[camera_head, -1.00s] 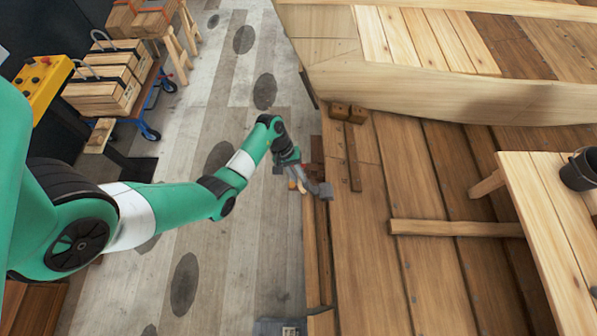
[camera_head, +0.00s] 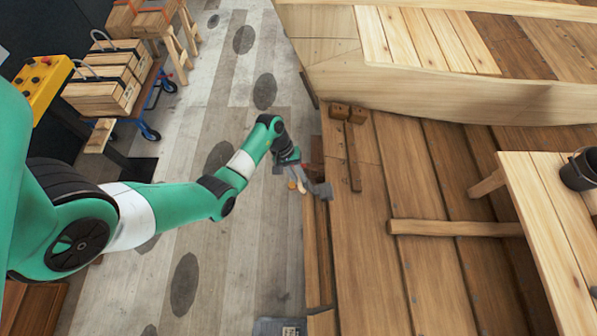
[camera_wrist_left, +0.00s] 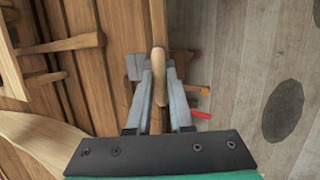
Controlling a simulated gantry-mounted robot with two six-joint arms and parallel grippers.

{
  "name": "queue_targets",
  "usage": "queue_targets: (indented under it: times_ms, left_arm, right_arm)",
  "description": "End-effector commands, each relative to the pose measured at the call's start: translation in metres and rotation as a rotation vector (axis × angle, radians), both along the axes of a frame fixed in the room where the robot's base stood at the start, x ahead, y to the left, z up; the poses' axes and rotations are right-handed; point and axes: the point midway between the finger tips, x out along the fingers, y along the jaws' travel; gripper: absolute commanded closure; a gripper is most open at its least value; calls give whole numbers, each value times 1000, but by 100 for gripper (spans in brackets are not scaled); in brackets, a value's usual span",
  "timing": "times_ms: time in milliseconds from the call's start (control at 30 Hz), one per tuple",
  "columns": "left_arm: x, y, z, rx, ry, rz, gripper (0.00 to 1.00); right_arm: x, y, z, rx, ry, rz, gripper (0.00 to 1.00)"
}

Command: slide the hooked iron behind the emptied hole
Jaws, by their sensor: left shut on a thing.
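My left gripper (camera_head: 302,176) is low at the left edge of the planked hull (camera_head: 385,240). In the left wrist view its fingers (camera_wrist_left: 160,70) are shut on a tool with a rounded pale wooden handle (camera_wrist_left: 160,62). A grey metal block (camera_wrist_left: 135,66) shows just left of the fingers, and in the head view a grey piece (camera_head: 322,190) shows at the hull edge. I cannot tell whether it belongs to the held tool. The hook and the emptied hole cannot be made out. My right gripper is out of view.
Tools with a red handle (camera_wrist_left: 201,114) and an orange handle (camera_wrist_left: 193,96) lie right of the fingers. Two small wooden blocks (camera_head: 348,113) and a narrow strip (camera_head: 353,158) lie on the planks. A bench with a black bucket (camera_head: 580,169) stands right.

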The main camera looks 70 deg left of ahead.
Motion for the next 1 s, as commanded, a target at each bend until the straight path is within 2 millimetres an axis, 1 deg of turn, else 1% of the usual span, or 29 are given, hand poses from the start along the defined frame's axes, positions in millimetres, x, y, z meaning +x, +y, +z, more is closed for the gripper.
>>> queue_targets:
  times_ms: [267,367,667,900,1000]
  left_arm:
    - [1,0,1,1,-4,0,100]
    - [0,-3,3,1,-3,-1,100]
    - [-9,-28,4,-2,0,-2,100]
    - [-15,-47,3,-2,1,-2,100]
    - [-17,-51,2,-2,1,-1,100]
  right_arm:
    - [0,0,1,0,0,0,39]
    - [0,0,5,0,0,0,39]
    - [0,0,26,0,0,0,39]
    - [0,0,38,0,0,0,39]
    - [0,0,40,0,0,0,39]
